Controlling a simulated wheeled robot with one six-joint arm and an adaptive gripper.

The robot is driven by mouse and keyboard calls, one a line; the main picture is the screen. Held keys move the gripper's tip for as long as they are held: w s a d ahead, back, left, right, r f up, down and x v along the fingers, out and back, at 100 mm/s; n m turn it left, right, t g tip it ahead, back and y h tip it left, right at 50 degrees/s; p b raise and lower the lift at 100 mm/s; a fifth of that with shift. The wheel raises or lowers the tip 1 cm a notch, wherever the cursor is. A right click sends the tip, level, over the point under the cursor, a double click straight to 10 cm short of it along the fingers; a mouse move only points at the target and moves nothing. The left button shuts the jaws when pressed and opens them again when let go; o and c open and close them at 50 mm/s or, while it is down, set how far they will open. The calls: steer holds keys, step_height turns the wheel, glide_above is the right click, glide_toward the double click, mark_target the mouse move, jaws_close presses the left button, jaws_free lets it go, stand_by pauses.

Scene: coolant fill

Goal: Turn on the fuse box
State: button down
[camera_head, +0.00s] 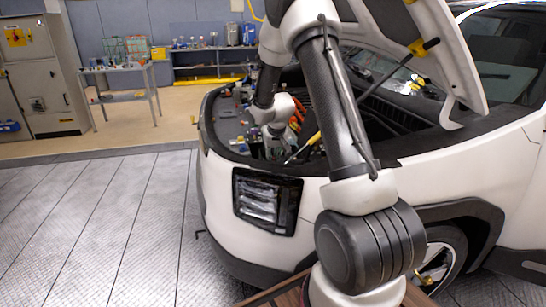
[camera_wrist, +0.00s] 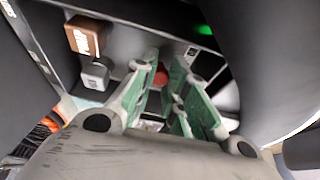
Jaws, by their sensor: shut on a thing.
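In the wrist view, the two green-padded fingers of my gripper (camera_wrist: 165,76) reach into a dark housing, with a small red part (camera_wrist: 161,75) between their tips. My gripper is shut on this red part, though the fingers hide most of it. A green light (camera_wrist: 205,29) glows on the dark housing just beyond; I cannot tell for sure that this is the fuse box. In the head view, my arm reaches down into the open engine bay of the white car (camera_head: 235,202), and my fingertips are hard to make out there.
In the wrist view, a brown box-shaped part (camera_wrist: 87,37) and a grey block (camera_wrist: 96,74) sit left of the fingers. Orange cables (camera_wrist: 50,121) lie at the lower left. The raised hood (camera_head: 455,60) is close to my arm. A workbench (camera_head: 122,70) stands farther back.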

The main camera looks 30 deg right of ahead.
steer(key=c, duration=1.4)
jaws_free()
steer(key=shift+r, duration=0.15)
steer(key=v, duration=1.1)
steer(key=shift+s+r, duration=0.2)
steer(key=shift+r, duration=0.1)
steer(key=s+a+r+n, duration=0.1)
steer(key=s+r, duration=0.3)
steer(key=s, duration=0.7)
steer(key=s+a+r+n, duration=0.1)
steer(key=s+a+r, duration=0.3)
steer(key=s, duration=0.7)
steer(key=s+a+r+n+y, duration=0.1)
steer(key=s+a+r, duration=0.2)
steer(key=s, duration=0.9)
step_height(320, 180, up, 2)
steer(key=shift+a+r, duration=0.1)
